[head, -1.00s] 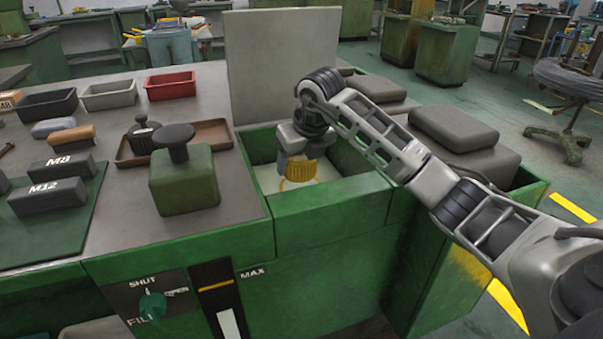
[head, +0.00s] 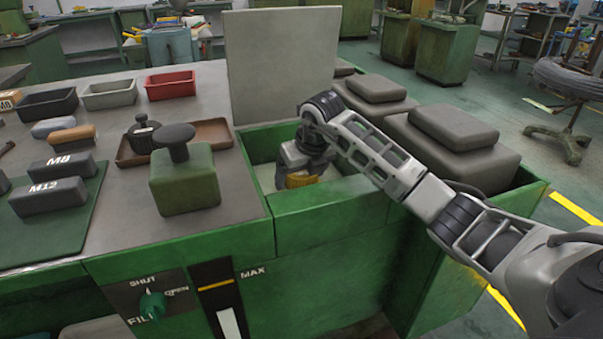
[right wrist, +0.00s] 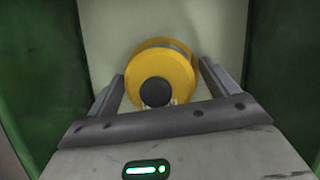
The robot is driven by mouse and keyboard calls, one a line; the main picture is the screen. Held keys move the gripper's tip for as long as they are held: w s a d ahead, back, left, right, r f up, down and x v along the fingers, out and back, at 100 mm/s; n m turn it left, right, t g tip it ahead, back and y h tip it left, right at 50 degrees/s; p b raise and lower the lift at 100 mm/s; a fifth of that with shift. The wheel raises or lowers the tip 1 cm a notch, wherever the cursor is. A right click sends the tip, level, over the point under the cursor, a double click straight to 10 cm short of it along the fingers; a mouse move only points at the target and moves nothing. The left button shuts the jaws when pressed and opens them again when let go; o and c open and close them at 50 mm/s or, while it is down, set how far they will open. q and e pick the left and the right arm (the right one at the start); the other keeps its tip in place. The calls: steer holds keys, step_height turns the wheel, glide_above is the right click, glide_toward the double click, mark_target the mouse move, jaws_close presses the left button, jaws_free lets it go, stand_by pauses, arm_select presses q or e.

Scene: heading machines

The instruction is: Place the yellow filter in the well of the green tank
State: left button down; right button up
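The yellow filter (head: 300,180) is inside the open well of the green tank (head: 330,215), low between its walls. My right gripper (head: 300,165) reaches down into the well over it. In the right wrist view the round yellow filter (right wrist: 163,72), with a dark knob, sits between the two fingers of the right gripper (right wrist: 163,72), which lie close along its sides. Pale surface shows behind it, with green walls left and right. I cannot tell whether the filter touches the well's bottom. My left gripper is not in view.
A grey upright panel (head: 283,65) stands behind the well. Grey lidded blocks (head: 455,150) sit to its right. A green block with a black knob (head: 184,180) stands left of the well. A control panel with a green knob (head: 152,306) is on the front.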

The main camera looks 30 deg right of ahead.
steer(key=v, duration=1.2)
steer(key=shift+r+p, duration=0.2)
steer(key=shift+p, duration=0.1)
